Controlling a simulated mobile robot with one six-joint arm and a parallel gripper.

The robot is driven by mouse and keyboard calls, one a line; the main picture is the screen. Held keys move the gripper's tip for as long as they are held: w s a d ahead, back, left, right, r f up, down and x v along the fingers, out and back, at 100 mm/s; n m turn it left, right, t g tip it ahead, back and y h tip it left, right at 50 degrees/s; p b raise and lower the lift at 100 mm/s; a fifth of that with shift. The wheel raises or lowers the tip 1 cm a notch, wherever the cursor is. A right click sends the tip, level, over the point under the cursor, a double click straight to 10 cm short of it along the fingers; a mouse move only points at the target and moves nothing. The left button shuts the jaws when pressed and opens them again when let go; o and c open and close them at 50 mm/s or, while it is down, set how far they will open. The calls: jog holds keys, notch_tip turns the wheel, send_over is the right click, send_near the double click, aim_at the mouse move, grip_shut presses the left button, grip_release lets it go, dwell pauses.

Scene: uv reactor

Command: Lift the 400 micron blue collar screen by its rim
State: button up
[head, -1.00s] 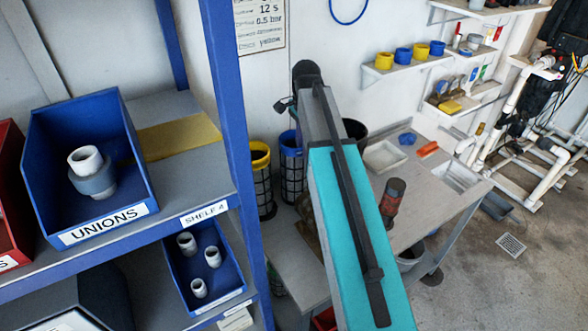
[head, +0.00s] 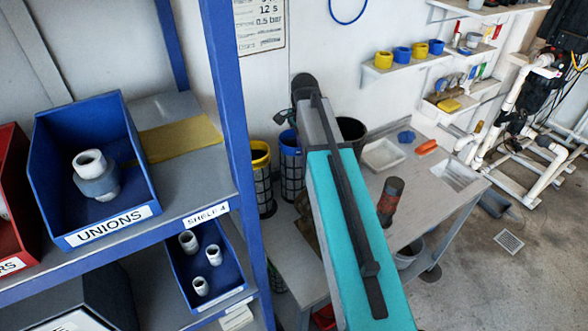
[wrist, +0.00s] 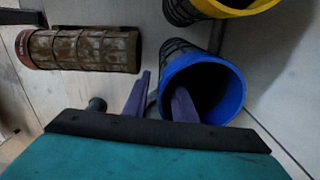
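The blue collar screen (head: 290,150) stands against the wall, a dark mesh cylinder with a bright blue rim, partly behind my arm in the head view. In the wrist view its blue collar (wrist: 234,82) is close, with its dark open mouth facing me. My gripper (wrist: 163,82) has two purple fingers spread apart. The right finger overlaps the collar's mouth and the left one is outside its left edge, so the rim's near-left wall appears between them. I cannot tell whether either finger touches it. In the head view the fingers are not clear.
A yellow collar screen (head: 260,158) stands just left of the blue one. A rusty brown screen with a red collar (wrist: 82,48) lies to the left in the wrist view. The blue shelf post (head: 237,140) is left of my arm. A grey bench (head: 425,190) is to the right.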

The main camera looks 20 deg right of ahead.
jog(key=shift+c, duration=0.4)
grip_shut()
dwell(0.9)
